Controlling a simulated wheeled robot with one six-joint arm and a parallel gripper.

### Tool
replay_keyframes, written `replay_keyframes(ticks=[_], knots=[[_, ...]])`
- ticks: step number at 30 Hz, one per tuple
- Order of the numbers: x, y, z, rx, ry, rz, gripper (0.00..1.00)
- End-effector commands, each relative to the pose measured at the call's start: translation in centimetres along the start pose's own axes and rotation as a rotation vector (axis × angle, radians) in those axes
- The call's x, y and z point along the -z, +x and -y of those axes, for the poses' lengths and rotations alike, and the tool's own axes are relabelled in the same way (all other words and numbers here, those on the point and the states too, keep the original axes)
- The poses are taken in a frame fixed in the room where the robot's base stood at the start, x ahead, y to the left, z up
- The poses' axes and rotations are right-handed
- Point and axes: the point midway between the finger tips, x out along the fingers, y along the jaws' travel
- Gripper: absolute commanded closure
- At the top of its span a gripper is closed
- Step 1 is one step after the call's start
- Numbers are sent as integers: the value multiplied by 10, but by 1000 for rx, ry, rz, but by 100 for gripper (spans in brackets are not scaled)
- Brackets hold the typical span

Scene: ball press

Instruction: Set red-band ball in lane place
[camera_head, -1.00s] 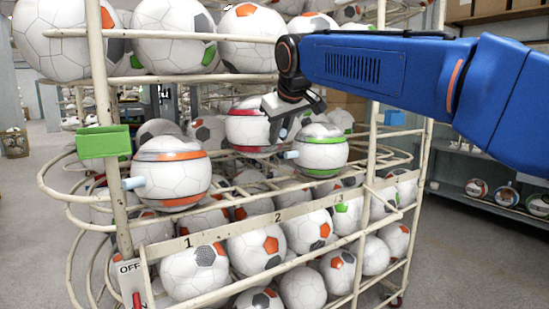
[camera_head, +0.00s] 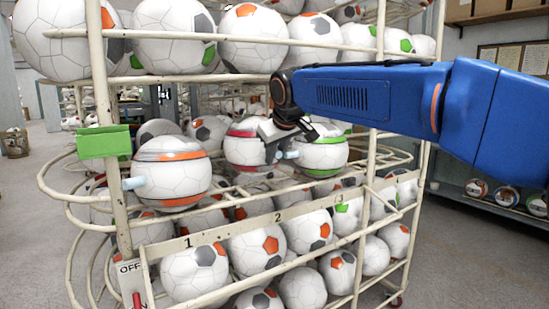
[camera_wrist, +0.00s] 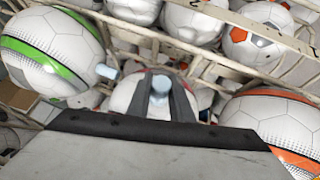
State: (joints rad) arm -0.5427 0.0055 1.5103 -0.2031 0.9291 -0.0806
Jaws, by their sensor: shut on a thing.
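The red-band ball (camera_head: 242,152) is white with a red stripe. It is between the orange-band ball (camera_head: 170,180) and the green-band ball (camera_head: 320,156), about level with them, at the middle lane of the rack. My gripper (camera_head: 274,141) is on its right side, partly hiding it. In the wrist view the fingers (camera_wrist: 160,103) are shut on the pale blue peg (camera_wrist: 160,86) of the red-band ball (camera_wrist: 122,92). Whether the ball touches the rails below it is hidden.
The front board (camera_head: 235,229) carries numbers 1, 2 and 3. Balls fill the shelves above and below. A rack post (camera_head: 370,150) stands right of the green-band ball. A green box (camera_head: 103,142) and an OFF switch plate (camera_head: 131,275) are at the left post.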

Motion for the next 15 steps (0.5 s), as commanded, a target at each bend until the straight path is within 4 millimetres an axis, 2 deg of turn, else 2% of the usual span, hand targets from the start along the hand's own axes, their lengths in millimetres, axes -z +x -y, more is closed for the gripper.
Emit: replay_keyframes(ticks=[3, 15], knots=[[0, 6, 1, -1, 0, -2, 100], [-3, 9, 2, -1, 0, -2, 100]])
